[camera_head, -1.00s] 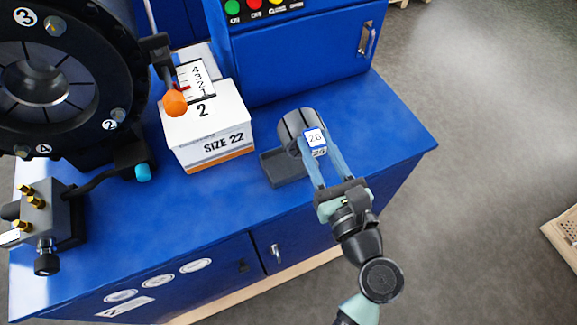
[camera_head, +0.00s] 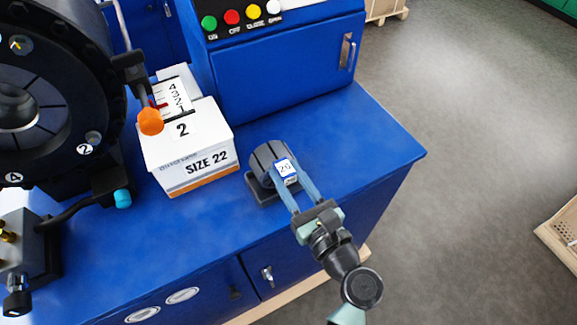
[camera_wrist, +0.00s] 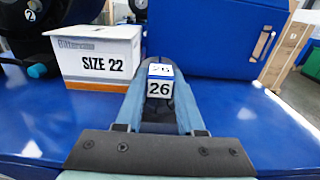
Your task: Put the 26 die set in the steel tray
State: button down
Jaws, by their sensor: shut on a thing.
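The 26 die set (camera_head: 264,157) is a dark grey ribbed ring with a white and blue tag reading 26. My gripper (camera_head: 284,180) is shut on it at the tag. In the wrist view the tag (camera_wrist: 159,89) sits between the fingers of my gripper (camera_wrist: 160,112). A low dark grey base (camera_head: 258,193), tray-like in shape, lies on the blue bench top right under the die set. I cannot tell whether the two touch, or whether this base is the steel tray. The die set hides most of it.
A white SIZE 22 box (camera_head: 190,150) stands left of the die set. The big black crimper head (camera_head: 60,110) is farther left. A blue control cabinet (camera_head: 285,70) rises behind. The bench top at right (camera_head: 370,140) is clear. A light perforated crate (camera_head: 560,235) is at the right edge.

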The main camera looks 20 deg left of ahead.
jog(key=shift+w+f, duration=0.1)
jog(key=shift+f, duration=0.45)
jog(key=shift+f, duration=0.2)
jog(key=c, duration=0.5)
grip_release()
jog(key=shift+f, duration=0.25)
